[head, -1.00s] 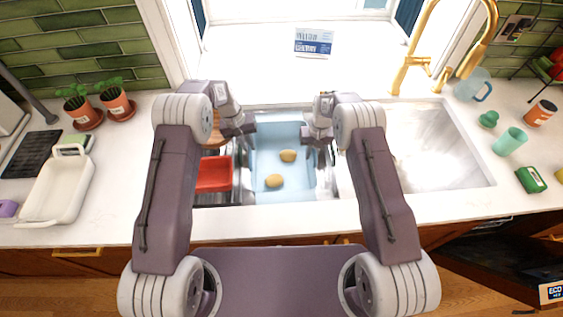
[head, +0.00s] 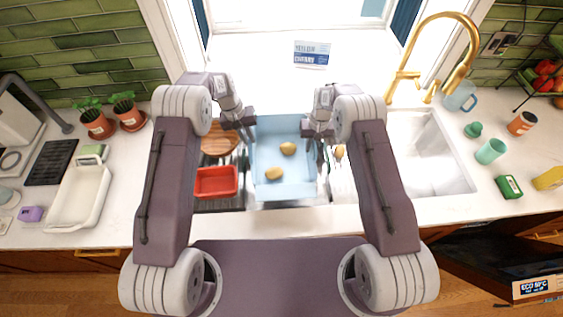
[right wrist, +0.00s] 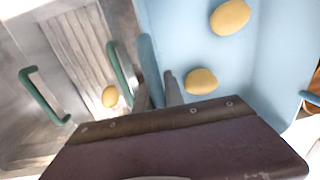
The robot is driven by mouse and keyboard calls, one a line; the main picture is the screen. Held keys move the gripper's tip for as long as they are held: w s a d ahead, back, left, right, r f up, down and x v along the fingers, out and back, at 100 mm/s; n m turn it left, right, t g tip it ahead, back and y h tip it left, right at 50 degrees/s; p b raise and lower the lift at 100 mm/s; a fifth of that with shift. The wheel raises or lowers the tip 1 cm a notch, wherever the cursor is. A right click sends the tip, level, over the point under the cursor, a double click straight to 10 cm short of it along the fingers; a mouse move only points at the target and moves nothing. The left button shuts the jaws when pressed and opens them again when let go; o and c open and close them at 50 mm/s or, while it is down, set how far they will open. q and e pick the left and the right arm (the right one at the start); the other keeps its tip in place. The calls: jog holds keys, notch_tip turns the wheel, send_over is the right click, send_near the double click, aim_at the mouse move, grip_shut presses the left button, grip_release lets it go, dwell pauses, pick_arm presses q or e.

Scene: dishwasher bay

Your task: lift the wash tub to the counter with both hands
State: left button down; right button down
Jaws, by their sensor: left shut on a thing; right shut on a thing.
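The wash tub (head: 290,170) is light blue, with two yellow-brown potato-like lumps (head: 287,149) inside, and appears level above the sink. My left gripper (head: 249,127) is shut on its left wall near the far end. My right gripper (head: 311,131) is shut on its right wall. In the right wrist view the fingers (right wrist: 155,92) close around that wall, and the tub's blue floor (right wrist: 265,85) shows to the right. The counter (head: 130,205) surrounds the sink. My left gripper's fingertips are small and partly hidden.
A red tray (head: 216,181) and a round wooden board (head: 219,140) lie left of the tub. Another lump (head: 339,152) lies right of it, by a green-handled rack (right wrist: 45,95). A gold faucet (head: 445,65) rises at the back right. Counter between is clear.

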jog(key=r+p, duration=0.3)
jog(key=r, duration=0.1)
jog(key=r+p, duration=0.4)
jog(key=shift+d+r, duration=0.2)
jog(key=shift+r, duration=0.15)
jog(key=shift+f, duration=0.1)
